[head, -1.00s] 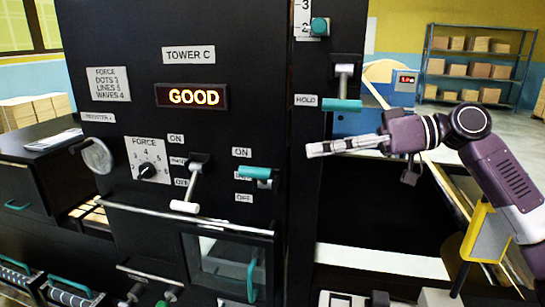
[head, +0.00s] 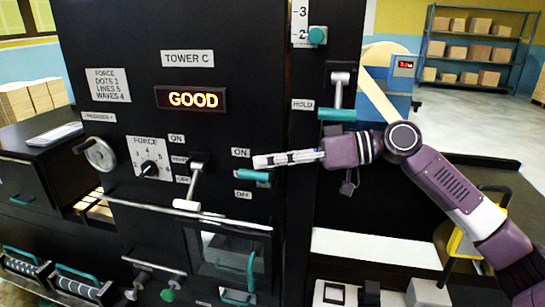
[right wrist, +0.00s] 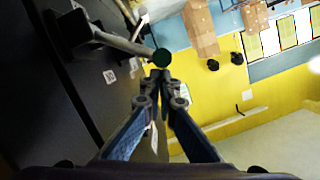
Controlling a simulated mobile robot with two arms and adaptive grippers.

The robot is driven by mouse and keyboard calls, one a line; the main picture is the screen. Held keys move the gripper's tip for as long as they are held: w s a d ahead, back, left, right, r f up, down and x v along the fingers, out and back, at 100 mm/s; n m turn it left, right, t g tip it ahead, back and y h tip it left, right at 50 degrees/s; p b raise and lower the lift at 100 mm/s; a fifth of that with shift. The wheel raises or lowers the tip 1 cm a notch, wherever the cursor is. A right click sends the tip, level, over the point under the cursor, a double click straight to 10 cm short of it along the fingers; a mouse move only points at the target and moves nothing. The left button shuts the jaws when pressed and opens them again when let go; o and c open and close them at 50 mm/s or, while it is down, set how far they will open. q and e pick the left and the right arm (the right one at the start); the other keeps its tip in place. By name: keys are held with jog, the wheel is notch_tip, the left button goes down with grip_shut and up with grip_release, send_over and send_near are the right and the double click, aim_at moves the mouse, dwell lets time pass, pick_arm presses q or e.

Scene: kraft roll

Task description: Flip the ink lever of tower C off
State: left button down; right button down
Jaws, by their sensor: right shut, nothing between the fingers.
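The tower C panel (head: 140,215) is black, with a "TOWER C" label (head: 188,58) and a lit "GOOD" display (head: 193,99). A teal-handled lever (head: 253,175) sits between an ON label above and an OFF label below; its middle label is hidden or unreadable. A white-handled lever (head: 187,205) with similar labels hangs to its left. My right gripper (head: 258,161) is shut and empty, its tips just above the teal handle in the picture; contact cannot be told. In the right wrist view, a lever's dark green round end (right wrist: 161,57) shows just beyond the shut fingertips (right wrist: 160,77).
The HOLD lever (head: 338,114), also teal-handled, stands right of and above my gripper. A crank wheel (head: 99,154) and FORCE knob (head: 150,168) are on the left. A horizontal rail (head: 130,203) runs below the levers.

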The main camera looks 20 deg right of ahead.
jog(key=shift+f, duration=0.1)
jog(key=shift+s+a+f+n+t+h+b, duration=0.2)
jog(key=shift+s+a+f+n+b, duration=0.15)
jog(key=shift+n+b, duration=0.45)
jog(key=shift+s+a+f+n+t+h+b, duration=0.1)
jog(key=shift+s+f+n+t+h+b, duration=0.15)
jog(key=shift+f+n+b, duration=0.5)
notch_tip(320, 180, down, 12)
jog(key=s+a+n+t+h+b, duration=0.1)
jog(key=n+b, duration=0.8)
jog(key=b, duration=1)
jog(key=shift+s+t, duration=0.45)
jog(key=shift+t, duration=0.7)
jog(key=shift+a, duration=0.1)
